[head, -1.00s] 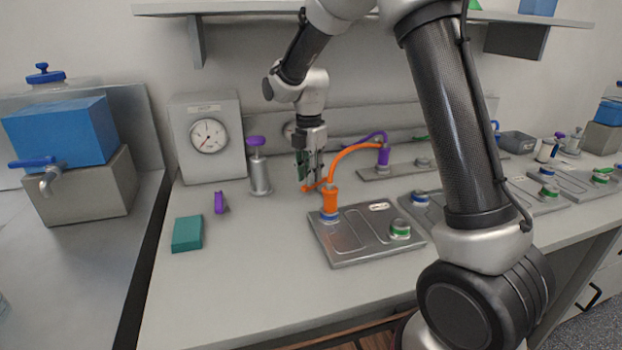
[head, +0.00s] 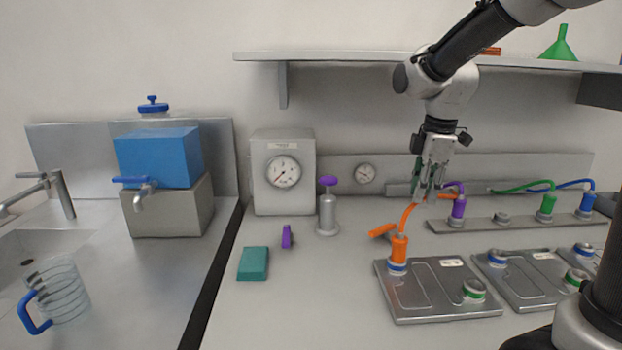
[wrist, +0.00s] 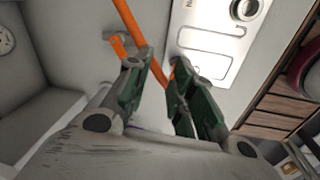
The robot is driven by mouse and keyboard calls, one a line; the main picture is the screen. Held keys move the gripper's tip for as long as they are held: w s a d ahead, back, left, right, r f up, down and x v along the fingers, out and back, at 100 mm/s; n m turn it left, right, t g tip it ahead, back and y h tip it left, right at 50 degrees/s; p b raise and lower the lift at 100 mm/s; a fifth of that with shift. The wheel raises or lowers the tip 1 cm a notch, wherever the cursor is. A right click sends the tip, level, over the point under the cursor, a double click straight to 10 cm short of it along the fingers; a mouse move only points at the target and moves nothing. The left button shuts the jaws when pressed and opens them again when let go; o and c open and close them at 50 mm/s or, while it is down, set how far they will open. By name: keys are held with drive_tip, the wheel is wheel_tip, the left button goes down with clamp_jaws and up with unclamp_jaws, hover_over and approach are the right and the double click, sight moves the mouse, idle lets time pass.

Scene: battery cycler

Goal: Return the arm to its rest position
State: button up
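My gripper (head: 426,194) hangs pointing down above the bench, up and to the right of the orange plug (head: 398,249). Its two green-padded fingers (wrist: 156,75) are apart in the wrist view, with nothing clearly held between them. The orange cable (head: 408,217) rises from the plug, which stands on the front-left metal plate (head: 430,285), and passes close by the fingers. It also shows beyond the fingers in the wrist view (wrist: 131,22). Whether it touches them I cannot tell. Another orange piece (head: 381,231) lies on the bench left of the plug.
A purple plug (head: 458,208), a green plug (head: 547,207) and a blue plug (head: 587,203) stand on the rear strip. A gauge box (head: 284,200), a purple-topped cylinder (head: 327,213) and a teal block (head: 253,264) stand left. A shelf (head: 380,58) runs above.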

drive_tip(key=s+d+r+m+t, duration=0.1)
drive_tip(key=s+d+m, duration=0.3)
drive_tip(key=s+m, duration=0.4)
drive_tip(key=s+d+r+m+t, duration=0.1)
drive_tip(key=s+d+m, duration=0.3)
drive_tip(key=s+m, duration=0.4)
drive_tip(key=s, duration=0.5)
drive_tip(key=shift+s+r+t, duration=0.25)
drive_tip(key=shift+r+t, duration=0.1)
drive_tip(key=shift+t, duration=0.05)
idle(0.6)
